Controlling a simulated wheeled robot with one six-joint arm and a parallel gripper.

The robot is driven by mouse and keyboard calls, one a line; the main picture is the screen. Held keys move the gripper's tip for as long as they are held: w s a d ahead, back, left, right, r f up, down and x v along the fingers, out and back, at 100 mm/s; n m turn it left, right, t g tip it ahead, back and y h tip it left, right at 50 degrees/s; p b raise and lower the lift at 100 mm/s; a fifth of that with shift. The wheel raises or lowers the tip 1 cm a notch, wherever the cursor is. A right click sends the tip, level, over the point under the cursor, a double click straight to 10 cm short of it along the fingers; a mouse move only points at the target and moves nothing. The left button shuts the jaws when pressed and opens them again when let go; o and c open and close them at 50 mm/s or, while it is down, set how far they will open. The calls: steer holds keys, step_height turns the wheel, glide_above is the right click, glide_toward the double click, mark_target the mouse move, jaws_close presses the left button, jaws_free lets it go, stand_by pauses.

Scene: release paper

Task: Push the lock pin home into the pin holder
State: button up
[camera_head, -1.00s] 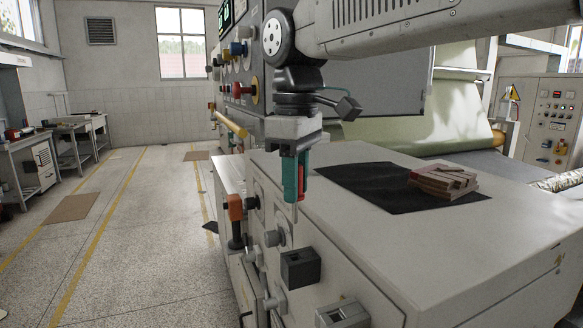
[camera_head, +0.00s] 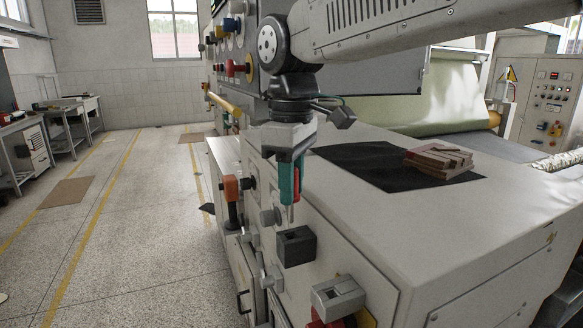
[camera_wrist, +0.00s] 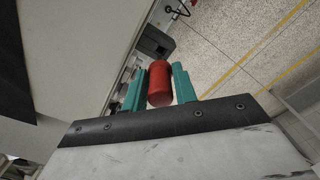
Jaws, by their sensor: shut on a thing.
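My gripper (camera_head: 289,196) points down in front of the grey machine's side. Its teal fingers are shut on the lock pin, whose red cylindrical grip shows between them in the wrist view (camera_wrist: 160,84). In the head view the red shows only as a strip, with a thin metal shank below the fingers. A dark block (camera_head: 296,246) juts from the machine's side just below the pin, apart from its tip. A light grey block (camera_head: 338,296) sits lower and to the right. I cannot tell for sure which block is the pin holder.
Grey knobs (camera_head: 270,217) and an orange-topped lever (camera_head: 231,190) stick out left of the pin. The machine top (camera_head: 400,225) carries a black mat (camera_head: 375,178) and a wooden stack (camera_head: 438,161). Open floor (camera_head: 130,240) lies to the left.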

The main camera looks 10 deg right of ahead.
mark_target(291, 220)
steer(key=shift+f, duration=0.75)
steer(key=shift+f, duration=2.75)
stand_by(0.4)
steer(key=o, duration=1)
steer(key=shift+o, duration=0.2)
steer(key=shift+r, duration=3.9)
